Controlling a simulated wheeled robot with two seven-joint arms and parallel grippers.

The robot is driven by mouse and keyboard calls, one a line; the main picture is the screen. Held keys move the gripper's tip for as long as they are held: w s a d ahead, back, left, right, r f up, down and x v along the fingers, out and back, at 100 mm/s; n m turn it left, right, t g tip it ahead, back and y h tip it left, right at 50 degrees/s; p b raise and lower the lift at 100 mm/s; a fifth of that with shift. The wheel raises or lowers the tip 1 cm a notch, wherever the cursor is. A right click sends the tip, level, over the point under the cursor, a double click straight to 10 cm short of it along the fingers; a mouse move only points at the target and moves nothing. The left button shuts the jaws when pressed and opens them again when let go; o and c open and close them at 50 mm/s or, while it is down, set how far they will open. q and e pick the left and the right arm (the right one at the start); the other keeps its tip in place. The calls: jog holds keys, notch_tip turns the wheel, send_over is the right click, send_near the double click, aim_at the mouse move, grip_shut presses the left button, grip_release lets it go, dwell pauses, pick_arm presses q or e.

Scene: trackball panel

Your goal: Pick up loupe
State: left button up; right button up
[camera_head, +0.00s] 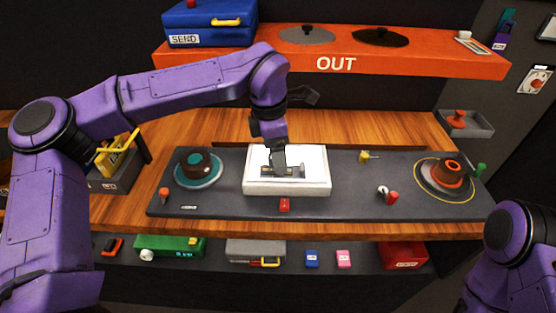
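My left arm reaches in from the left, and its gripper (281,165) points down over the white tray (287,187) in the middle of the dark panel. A small dark and yellowish object (298,171) lies in the tray under the gripper. The gripper hides part of it, so I cannot tell whether it is the loupe, or whether the fingers touch it or are open. No other thing is clearly recognisable as the loupe. Only a purple part of my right arm shows at the lower right, and its gripper is out of view.
On the dark panel (220,207) stand a dark knob on a teal disc (195,166) at left, an orange round piece (452,173) at right and several small coloured parts. An orange OUT shelf (420,62) holds a blue SEND box (208,22). A lower shelf holds several items.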

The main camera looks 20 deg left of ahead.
pick_arm(q)
jog(key=shift+w+f, duration=0.1)
jog(key=shift+f, duration=1.05)
jog(key=c, duration=1.1)
jog(key=shift+c, duration=0.2)
